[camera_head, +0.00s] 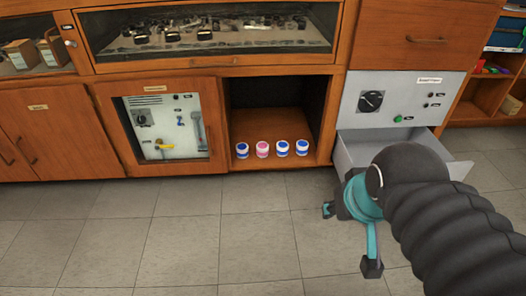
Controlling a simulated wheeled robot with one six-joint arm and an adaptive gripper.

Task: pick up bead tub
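Several small white tubs with coloured bands and lids stand in a row at the front of an open cubby. From left to right there is a blue tub (242,150), a pink tub (262,149), a blue tub (282,148) and another blue tub (302,147). I cannot read any labels, so I cannot tell which is the bead tub. My gripper (349,239), teal and dark grey, is open and empty over the floor. It is to the right of the tubs and nearer to me, apart from them.
The wooden cubby (270,115) is open at the front. To its right, a grey drawer (350,153) is pulled out below a control panel (404,98), close behind my arm. A glazed cabinet (165,127) is on the left. The tiled floor (190,230) ahead is clear.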

